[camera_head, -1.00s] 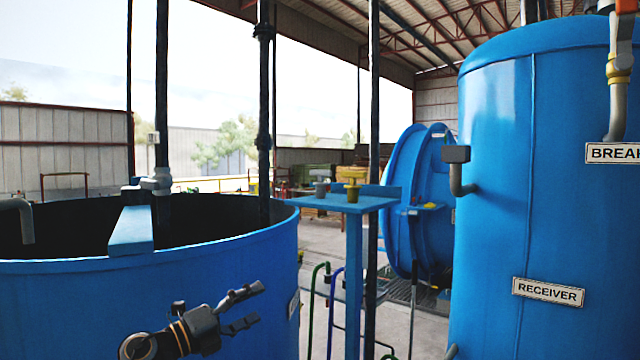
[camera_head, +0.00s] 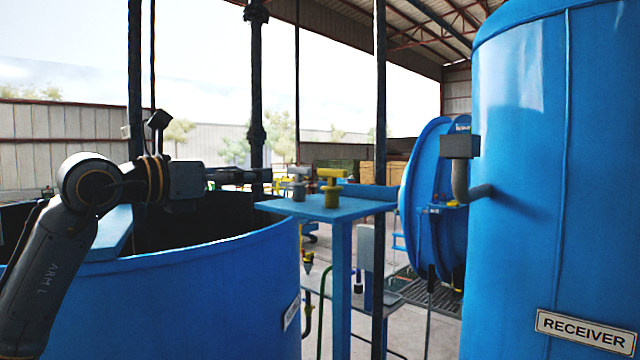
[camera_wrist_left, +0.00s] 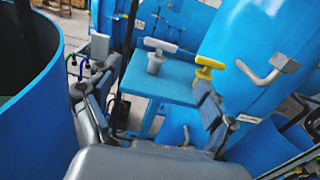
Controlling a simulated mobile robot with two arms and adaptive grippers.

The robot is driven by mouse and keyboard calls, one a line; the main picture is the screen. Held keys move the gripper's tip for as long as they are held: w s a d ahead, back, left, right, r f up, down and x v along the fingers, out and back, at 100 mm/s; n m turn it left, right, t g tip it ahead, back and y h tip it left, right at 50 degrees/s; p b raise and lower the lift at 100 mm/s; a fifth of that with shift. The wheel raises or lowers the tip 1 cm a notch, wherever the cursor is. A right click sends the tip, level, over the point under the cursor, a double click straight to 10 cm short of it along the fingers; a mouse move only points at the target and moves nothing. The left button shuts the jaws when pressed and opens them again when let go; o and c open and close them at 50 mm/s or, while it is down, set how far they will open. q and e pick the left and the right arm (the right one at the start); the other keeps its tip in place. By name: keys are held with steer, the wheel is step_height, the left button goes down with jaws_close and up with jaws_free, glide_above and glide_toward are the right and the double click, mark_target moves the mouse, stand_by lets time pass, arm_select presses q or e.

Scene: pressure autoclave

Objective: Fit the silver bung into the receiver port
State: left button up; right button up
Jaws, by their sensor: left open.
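The silver bung (camera_head: 299,184), a grey plug with a T-shaped handle, stands upright on a small blue stand (camera_head: 345,207). In the left wrist view the silver bung (camera_wrist_left: 155,58) stands between the finger directions, beyond the tips. My left gripper (camera_head: 262,176) is open and empty, pointing right at about the bung's height; it also shows in the left wrist view (camera_wrist_left: 152,82). The blue receiver (camera_head: 530,190) stands at right. A grey elbow pipe (camera_head: 462,180) with a dark block on top juts from its side; I cannot tell whether this is the port.
A yellow T-handled bung (camera_head: 332,188) stands right beside the silver one. A large open blue vessel (camera_head: 200,290) lies below my left arm. Dark vertical poles (camera_head: 380,120) rise behind the stand. A round blue door (camera_head: 432,200) is farther back.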

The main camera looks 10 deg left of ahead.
mark_target(296, 169)
arm_select(q)
steer(key=p+x, duration=0.1)
steer(key=x, duration=0.1)
steer(key=p+x, duration=0.1)
steer(key=x, duration=0.1)
steer(key=p+x, duration=0.1)
steer(key=x, duration=0.1)
steer(key=shift+w+d+r+p, duration=0.25)
steer(key=shift+d+r+p, duration=0.05)
steer(key=shift+w+d, duration=0.15)
steer(key=shift+w, duration=0.1)
steer(key=shift+w+d+r+p, duration=0.15)
steer(key=shift+w+d+p, duration=0.25)
steer(key=shift+p, duration=0.45)
steer(key=p+x, duration=0.2)
steer(key=x, duration=0.1)
steer(key=shift+w, duration=0.15)
steer(key=shift+w+d+f, duration=0.15)
steer(key=shift+w+f, duration=0.05)
steer(key=shift+w, duration=0.05)
steer(key=shift+c, duration=0.4)
steer(key=c, duration=1.2)
arm_select(e)
step_height(296, 169, up, 8)
steer(key=s+a, duration=0.1)
steer(key=s, duration=0.1)
steer(key=shift+s+a+f, duration=0.15)
steer(key=shift+a, duration=0.05)
